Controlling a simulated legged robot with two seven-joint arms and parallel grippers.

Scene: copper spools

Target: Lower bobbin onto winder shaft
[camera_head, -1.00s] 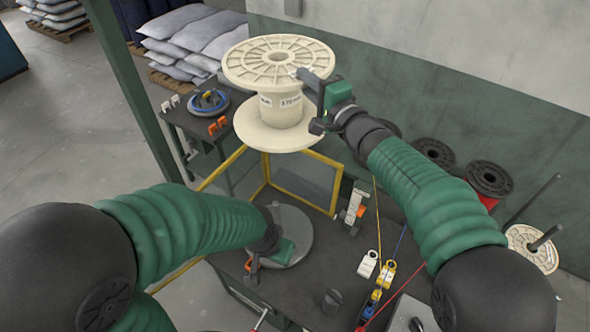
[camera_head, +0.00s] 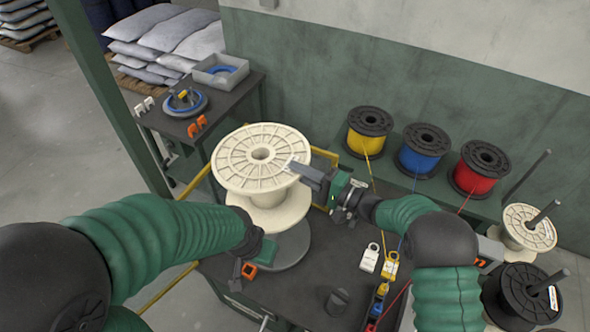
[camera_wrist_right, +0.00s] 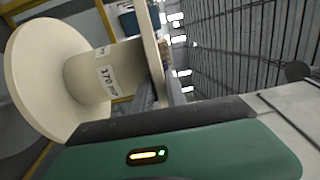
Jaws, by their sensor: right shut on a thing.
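The cream bobbin (camera_head: 262,158) hangs upright over the winder's grey disc (camera_head: 297,243) in the head view. Its lower flange covers much of the disc and hides the shaft. I cannot tell whether bobbin and disc touch. My right gripper (camera_head: 300,172) is shut on the right side of the bobbin's top flange. In the right wrist view the bobbin (camera_wrist_right: 92,75) lies to the left, its labelled core showing, with the right gripper's fingers (camera_wrist_right: 162,92) at the flange. My left gripper (camera_head: 246,268) is low beside the disc, left of it; its jaw opening is unclear.
Yellow (camera_head: 366,133), blue (camera_head: 423,152) and red (camera_head: 479,168) wire spools stand along the wall, their wires running over the dark bench (camera_head: 330,265). White and yellow padlock-like tags (camera_head: 369,257) lie right of the disc. A yellow frame (camera_head: 205,180) stands behind the bobbin.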

